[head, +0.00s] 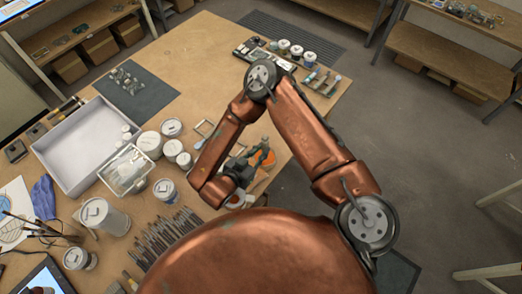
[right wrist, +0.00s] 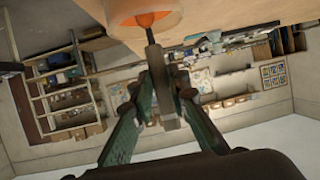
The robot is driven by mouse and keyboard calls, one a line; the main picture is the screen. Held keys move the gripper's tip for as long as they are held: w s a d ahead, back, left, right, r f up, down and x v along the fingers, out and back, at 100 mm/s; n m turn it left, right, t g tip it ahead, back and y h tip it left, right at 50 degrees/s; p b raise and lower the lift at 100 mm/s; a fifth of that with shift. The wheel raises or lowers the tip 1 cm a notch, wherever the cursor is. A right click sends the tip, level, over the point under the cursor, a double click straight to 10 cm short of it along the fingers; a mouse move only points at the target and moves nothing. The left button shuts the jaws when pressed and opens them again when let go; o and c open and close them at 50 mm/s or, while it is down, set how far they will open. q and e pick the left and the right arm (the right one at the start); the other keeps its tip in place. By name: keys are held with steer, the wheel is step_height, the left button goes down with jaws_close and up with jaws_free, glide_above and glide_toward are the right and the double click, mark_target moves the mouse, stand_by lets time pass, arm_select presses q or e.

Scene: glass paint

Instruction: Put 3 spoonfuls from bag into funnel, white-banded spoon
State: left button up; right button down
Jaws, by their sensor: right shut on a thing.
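My right gripper (right wrist: 150,105) is shut on a long, thin-shafted tool with a grey handle (right wrist: 167,92), which looks like the spoon. No white band can be made out on it. In the right wrist view its far end reaches a pale rounded vessel (right wrist: 120,22) with an orange inside; I cannot tell whether this is the bag or the funnel. In the head view my right gripper (head: 251,163) is over the table's right side, beside an orange thing (head: 266,159). The spoon's bowl is hidden. My left gripper is out of view.
A large white tray (head: 62,155), a clear box (head: 124,190), and several white jars (head: 150,141) stand on the left. Several brushes (head: 165,236) lie near the front. Small pots (head: 297,50) stand at the far right edge. Bare table (head: 185,55) shows at the back.

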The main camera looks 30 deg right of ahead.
steer(key=shift+r, duration=0.1)
stand_by(0.4)
steer(key=shift+r+p, duration=0.3)
steer(key=shift+r, duration=0.15)
step_height(320, 180, up, 7)
steer(key=p, duration=0.4)
steer(key=shift+s, duration=0.1)
stand_by(0.8)
